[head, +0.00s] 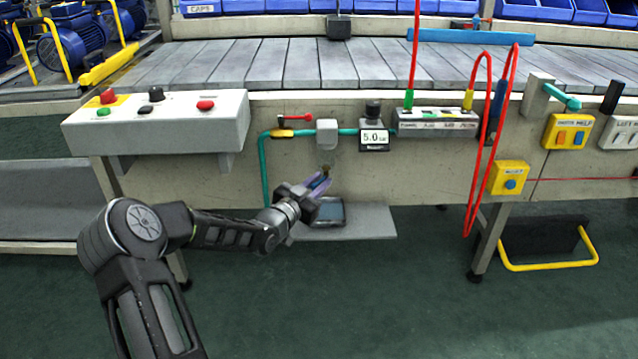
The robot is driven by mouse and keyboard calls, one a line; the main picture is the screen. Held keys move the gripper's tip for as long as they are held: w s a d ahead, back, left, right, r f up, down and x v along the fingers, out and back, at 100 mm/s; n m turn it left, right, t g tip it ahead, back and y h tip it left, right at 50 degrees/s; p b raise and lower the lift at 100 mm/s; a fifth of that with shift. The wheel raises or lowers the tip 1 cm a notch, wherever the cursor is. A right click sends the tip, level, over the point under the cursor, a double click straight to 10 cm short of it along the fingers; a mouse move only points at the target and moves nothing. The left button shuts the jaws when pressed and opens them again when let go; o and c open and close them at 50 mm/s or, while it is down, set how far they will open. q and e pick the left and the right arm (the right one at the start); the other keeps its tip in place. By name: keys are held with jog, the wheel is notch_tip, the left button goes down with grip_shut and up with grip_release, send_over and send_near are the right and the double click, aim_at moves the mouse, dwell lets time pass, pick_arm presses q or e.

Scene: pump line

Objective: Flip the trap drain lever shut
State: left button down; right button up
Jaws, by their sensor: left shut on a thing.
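The grey trap (327,133) sits on the teal air pipe along the front of the conveyor frame. A small brownish drain fitting (326,169) shows below it. My left gripper (320,181) reaches up to this fitting from the lower left. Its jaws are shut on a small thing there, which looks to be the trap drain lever. The fingers hide most of the lever, so its angle cannot be told. My right gripper is out of view.
A red-handled brass valve (283,133) is left of the trap, and a 5.0 gauge (374,139) is right of it. A grey shelf (365,222) with a dark tray (328,212) lies below. Red hoses (480,150) hang at right. A button box (160,120) juts out at left.

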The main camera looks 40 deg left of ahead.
pick_arm(q)
jog(key=m+h+p, duration=0.1)
jog(key=h, duration=0.1)
jog(key=m+h+p, duration=0.1)
jog(key=shift+a+h, duration=0.35)
jog(key=shift+h, duration=0.05)
jog(key=c, duration=1.4)
grip_release()
